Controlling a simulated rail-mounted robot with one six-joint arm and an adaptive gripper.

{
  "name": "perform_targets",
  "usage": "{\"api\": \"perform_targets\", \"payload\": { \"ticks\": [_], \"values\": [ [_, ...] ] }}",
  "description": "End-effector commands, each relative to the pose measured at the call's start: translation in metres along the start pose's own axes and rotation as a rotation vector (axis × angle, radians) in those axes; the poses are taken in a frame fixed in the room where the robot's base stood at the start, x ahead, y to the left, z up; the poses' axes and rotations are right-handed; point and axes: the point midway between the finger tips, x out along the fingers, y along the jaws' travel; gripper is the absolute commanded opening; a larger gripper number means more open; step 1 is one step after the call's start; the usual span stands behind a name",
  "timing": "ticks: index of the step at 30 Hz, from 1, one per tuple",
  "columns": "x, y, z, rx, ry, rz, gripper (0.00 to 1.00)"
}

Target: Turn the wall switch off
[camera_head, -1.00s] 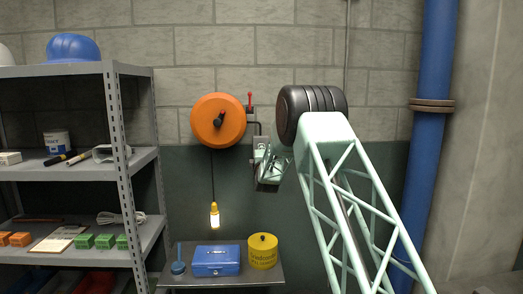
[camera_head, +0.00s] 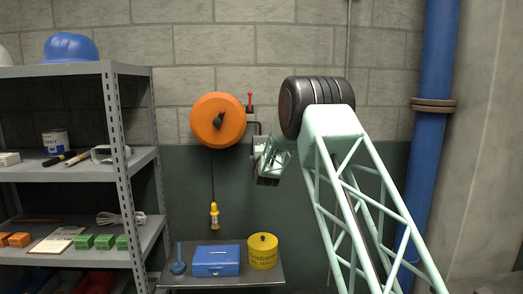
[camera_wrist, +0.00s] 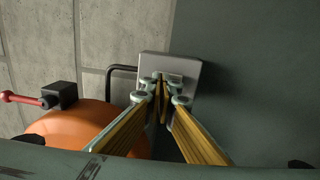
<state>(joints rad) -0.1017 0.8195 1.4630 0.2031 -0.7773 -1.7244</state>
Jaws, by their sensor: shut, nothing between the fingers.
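The wall switch shows as a pale grey plate (camera_wrist: 188,66) on the wall in the wrist view. My gripper (camera_wrist: 161,80) is shut with nothing in it, its fingertips in front of or against the plate; I cannot tell whether they touch. The tips hide the middle of the plate, so the rocker's position is unclear. In the head view my gripper (camera_head: 265,162) is at the wall right of the orange reel, and my arm hides much of the switch. The yellow hanging lamp (camera_head: 214,216) is unlit.
The orange reel (camera_head: 218,120) and a red-handled lever (camera_head: 250,100) are close left of my gripper. A small table (camera_head: 222,283) below holds a blue box (camera_head: 216,261) and a yellow canister (camera_head: 262,251). A shelf (camera_head: 124,165) stands left, a blue pipe (camera_head: 434,65) right.

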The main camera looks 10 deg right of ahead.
Motion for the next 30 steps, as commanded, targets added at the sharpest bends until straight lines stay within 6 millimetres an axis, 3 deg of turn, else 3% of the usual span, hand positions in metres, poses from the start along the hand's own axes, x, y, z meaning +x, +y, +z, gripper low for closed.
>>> {"api": "perform_targets", "payload": {
  "ticks": [11, 30],
  "values": [
    [-0.025, 0.006, 0.004, 0.001, -0.003, 0.000, 0.00],
    [-0.100, 0.023, 0.004, 0.000, -0.003, 0.000, 0.00]
  ]
}}
